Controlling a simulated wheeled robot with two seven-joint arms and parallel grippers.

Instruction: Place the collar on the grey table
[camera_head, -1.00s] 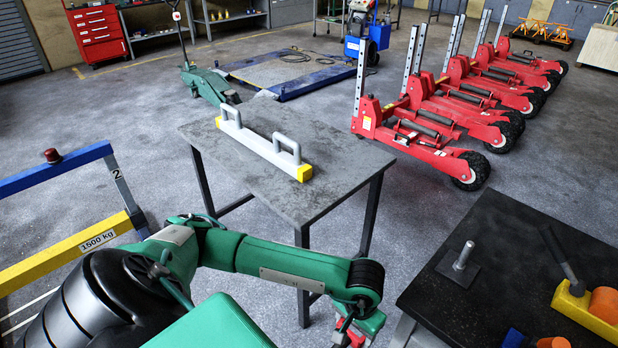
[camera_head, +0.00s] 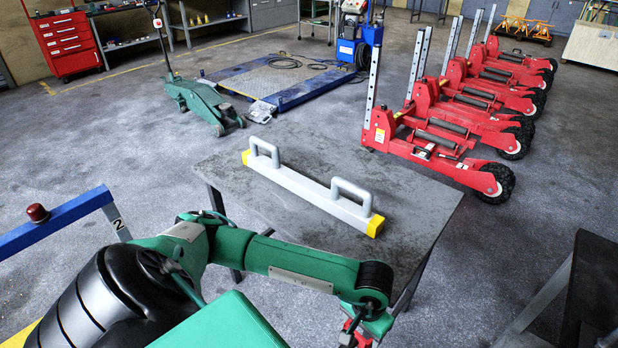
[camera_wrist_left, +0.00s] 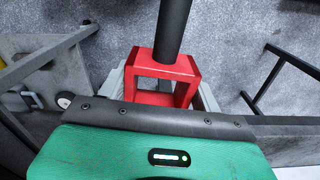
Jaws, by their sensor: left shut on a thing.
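The collar is a red, square, box-like frame (camera_wrist_left: 186,72) in the left wrist view, with a dark round rod rising from it. My left gripper (camera_wrist_left: 162,100) is shut on it, with pale fingers at both sides. In the head view this gripper (camera_head: 356,336) is at the bottom edge, mostly cut off, with a little red showing. It is in front of the near right side of the grey table (camera_head: 300,225). My right gripper is in neither view.
A long grey bar with two handles and yellow ends (camera_head: 310,190) lies across the grey table. Bare tabletop shows around it. Several red jacks (camera_head: 430,150) stand behind to the right. A blue rail (camera_head: 60,220) is at the left.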

